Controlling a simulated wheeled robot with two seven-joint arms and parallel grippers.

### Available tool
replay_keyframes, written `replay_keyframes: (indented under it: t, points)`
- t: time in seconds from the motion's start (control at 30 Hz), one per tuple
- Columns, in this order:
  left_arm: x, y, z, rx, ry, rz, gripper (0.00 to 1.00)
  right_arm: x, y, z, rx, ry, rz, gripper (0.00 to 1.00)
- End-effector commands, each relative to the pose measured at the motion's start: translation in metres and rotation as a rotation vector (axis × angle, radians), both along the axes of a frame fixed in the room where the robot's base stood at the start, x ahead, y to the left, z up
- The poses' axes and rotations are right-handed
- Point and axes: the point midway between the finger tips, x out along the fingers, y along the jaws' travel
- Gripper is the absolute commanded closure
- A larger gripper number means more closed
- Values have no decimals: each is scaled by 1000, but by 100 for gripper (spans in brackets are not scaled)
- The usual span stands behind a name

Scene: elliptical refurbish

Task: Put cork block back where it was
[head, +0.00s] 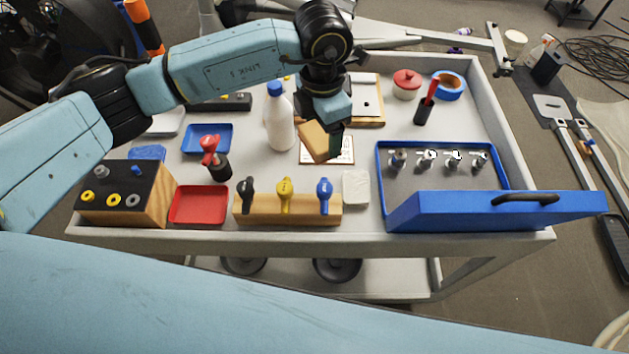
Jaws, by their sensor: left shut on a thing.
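The cork block (313,141) is a tan block in the middle of the cart top. My left gripper (334,143) reaches down from above and is shut on it. The block is tilted and overlaps a white card with a brown edge (343,158) in the picture. I cannot tell whether it touches the card or is held above it. Part of the block is hidden behind the gripper. My right gripper is not in view.
A white bottle (279,118) stands just left of the block. A wooden rack (264,210) with several coloured-handled tools is in front. A blue open case (384,190) lies right. A red tray (199,205) and blue tray (207,139) are left. A white pad (356,187) lies near the rack.

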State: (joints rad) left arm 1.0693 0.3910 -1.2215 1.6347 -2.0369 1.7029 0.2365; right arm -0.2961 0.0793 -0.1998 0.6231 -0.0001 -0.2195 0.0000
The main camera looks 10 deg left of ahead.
Motion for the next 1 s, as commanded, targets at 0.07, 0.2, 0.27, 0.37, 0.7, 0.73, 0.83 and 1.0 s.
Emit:
replay_keyframes:
  t: [0.07,0.2,0.27,0.37,0.7,0.73,0.83,1.0]
  points:
    - [0,2,-10,-2,9,194,47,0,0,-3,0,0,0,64]
    - [2,7,-24,-2,18,543,47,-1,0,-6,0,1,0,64]
    - [2,9,-29,0,22,674,47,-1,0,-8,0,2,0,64]
    - [3,11,-36,3,26,857,47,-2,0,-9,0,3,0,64]
    - [3,15,-54,7,29,1092,47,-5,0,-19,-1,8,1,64]
    - [3,15,-58,7,29,1092,47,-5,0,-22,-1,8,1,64]
    - [3,15,-74,7,30,1091,47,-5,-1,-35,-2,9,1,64]
    - [3,15,-102,7,29,1089,47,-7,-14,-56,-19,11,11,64]
